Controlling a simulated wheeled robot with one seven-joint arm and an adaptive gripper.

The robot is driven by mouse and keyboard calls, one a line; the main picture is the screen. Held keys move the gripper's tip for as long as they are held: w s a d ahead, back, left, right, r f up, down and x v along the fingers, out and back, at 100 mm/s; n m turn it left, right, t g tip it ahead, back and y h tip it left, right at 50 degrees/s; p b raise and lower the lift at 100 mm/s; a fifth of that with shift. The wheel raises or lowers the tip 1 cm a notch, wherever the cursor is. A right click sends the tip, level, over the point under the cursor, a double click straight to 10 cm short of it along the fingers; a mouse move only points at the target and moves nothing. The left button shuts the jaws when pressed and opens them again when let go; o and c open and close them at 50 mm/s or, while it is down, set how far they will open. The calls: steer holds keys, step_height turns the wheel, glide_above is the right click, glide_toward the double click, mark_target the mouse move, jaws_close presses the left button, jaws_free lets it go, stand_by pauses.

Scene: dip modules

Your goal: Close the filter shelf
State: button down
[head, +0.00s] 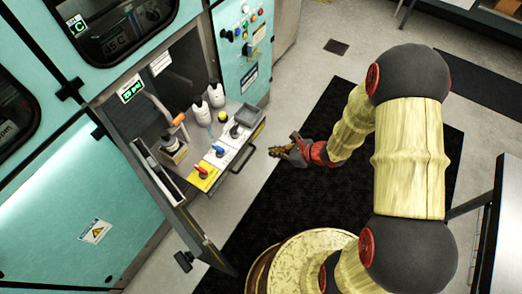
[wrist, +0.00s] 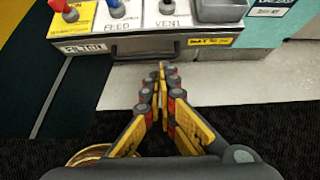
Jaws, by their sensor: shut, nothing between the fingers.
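The filter shelf (head: 229,156) is a pale pull-out shelf sticking out of the opening in the teal machine. A dark handle (head: 242,158) shows on the front. My gripper (head: 275,151) is shut and empty, a short way in front of the shelf and apart from it in the head view. In the wrist view its fingertips (wrist: 161,70) point toward the front face.
An open door (head: 196,232) hangs on the left of the opening. A control panel (head: 243,45) with buttons is on the machine to the right. A black mat (head: 335,110) covers the floor. A metal-edged table (head: 499,235) stands at the right.

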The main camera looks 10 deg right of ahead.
steer(key=b, duration=0.4)
glide_toward(243, 149)
steer(key=f, duration=0.3)
steer(key=shift+d+f, duration=0.2)
steer(key=shift+f, duration=0.2)
steer(key=shift+w+a+r, duration=0.2)
steer(key=shift+w+a, duration=0.55)
steer(key=shift+a, duration=0.2)
steer(key=shift+w+a, duration=0.45)
steer(key=shift+a, duration=0.05)
